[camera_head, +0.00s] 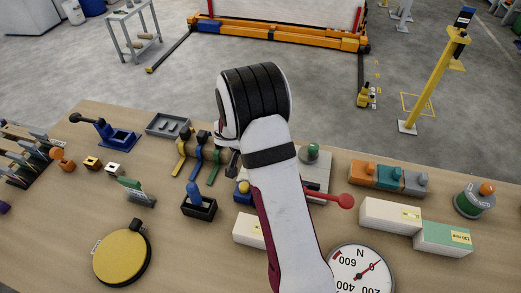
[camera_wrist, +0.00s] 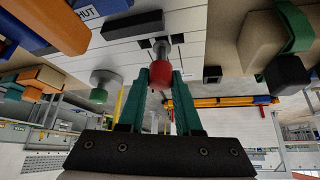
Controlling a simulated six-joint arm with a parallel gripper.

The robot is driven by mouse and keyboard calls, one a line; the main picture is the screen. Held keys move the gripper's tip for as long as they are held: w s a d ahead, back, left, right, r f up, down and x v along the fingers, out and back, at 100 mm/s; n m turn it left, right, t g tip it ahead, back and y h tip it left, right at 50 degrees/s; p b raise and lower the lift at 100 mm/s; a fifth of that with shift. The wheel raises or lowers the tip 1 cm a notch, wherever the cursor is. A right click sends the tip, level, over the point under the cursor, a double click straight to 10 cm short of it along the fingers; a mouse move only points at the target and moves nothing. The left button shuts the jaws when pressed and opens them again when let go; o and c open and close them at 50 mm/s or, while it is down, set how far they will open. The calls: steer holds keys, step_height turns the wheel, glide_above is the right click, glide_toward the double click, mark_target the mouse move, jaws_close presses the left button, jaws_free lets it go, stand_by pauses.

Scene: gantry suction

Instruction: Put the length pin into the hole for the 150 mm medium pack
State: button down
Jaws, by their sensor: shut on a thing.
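In the wrist view, my gripper (camera_wrist: 160,76) has its two green fingers closed around the red knob of the length pin (camera_wrist: 161,72). A grey metal shank (camera_wrist: 161,48) extends from the knob toward a pale plate (camera_wrist: 125,58) marked with dark lines. I cannot tell whether the shank's tip is in a hole or short of the plate. The 150 mm marking cannot be read. In the head view, my arm hides the gripper and pin; part of the pale plate (camera_head: 318,168) shows to the right of the arm.
A green knob (camera_head: 312,152) and a red-ended lever (camera_head: 343,201) stand right of my arm. White boxes (camera_head: 390,215), a green-and-white box (camera_head: 443,238) and a dial (camera_head: 359,270) lie nearer. Coloured hooks (camera_head: 197,160) and a blue-handled block (camera_head: 198,205) stand left.

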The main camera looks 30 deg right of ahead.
steer(key=shift+f, duration=0.45)
steer(key=c, duration=0.5)
jaws_free()
steer(key=v, duration=1.6)
steer(key=shift+s+d, duration=0.1)
steer(key=s+a+r+n+g+y, duration=0.1)
steer(key=s+a, duration=0.3)
steer(key=s, duration=0.5)
steer(key=s+a+r+n+g+y, duration=0.1)
steer(key=s+a+n+y, duration=0.2)
steer(key=s, duration=0.6)
steer(key=s+a+r+n+g+y, duration=0.1)
steer(key=s+a+n+y, duration=0.2)
steer(key=s+a, duration=0.3)
steer(key=shift+s+a+r+y, duration=0.15)
steer(key=shift+s+y, duration=0.05)
steer(key=shift+s, duration=0.75)
steer(key=shift+s+a+r+y, duration=0.15)
steer(key=shift+s+y, duration=0.05)
steer(key=shift+s, duration=0.75)
